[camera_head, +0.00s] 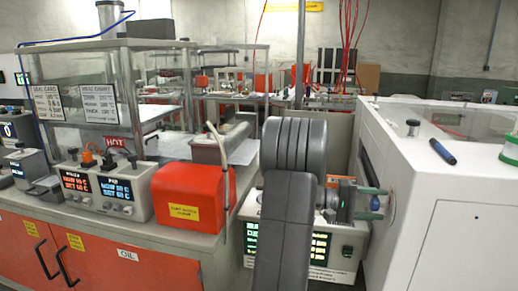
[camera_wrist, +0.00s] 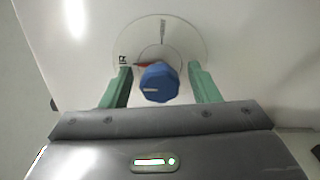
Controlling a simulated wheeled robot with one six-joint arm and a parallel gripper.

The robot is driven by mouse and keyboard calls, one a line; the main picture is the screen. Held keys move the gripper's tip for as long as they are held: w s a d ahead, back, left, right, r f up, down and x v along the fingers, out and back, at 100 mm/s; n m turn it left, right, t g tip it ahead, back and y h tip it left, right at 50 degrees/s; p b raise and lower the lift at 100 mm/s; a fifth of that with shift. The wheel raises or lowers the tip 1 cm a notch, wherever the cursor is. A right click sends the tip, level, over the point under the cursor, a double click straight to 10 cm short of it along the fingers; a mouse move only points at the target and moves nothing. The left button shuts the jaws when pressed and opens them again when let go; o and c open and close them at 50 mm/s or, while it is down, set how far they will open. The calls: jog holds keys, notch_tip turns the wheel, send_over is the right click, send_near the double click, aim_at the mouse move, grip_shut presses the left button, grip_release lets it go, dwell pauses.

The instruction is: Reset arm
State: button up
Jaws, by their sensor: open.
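My gripper (camera_head: 374,203) is at the right of the middle in the head view, held sideways close to the side of a white cabinet (camera_head: 440,190). In the wrist view my gripper (camera_wrist: 160,85) is open, with one green finger on each side of a blue knob (camera_wrist: 158,83). The knob sits on a round dial plate (camera_wrist: 185,37) with a red mark, on a white panel. A gap shows between each finger and the knob. In the head view the knob shows only as a small blue patch (camera_head: 391,201) by the fingertips.
A control box with green displays (camera_head: 330,246) stands behind my arm. A red box (camera_head: 190,195) and a heater unit with displays (camera_head: 110,187) stand on the left bench. A blue marker (camera_head: 441,152) lies on the white cabinet's top.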

jog(key=m+b, duration=0.1)
jog(key=m, duration=0.4)
jog(key=shift+m, duration=2.3)
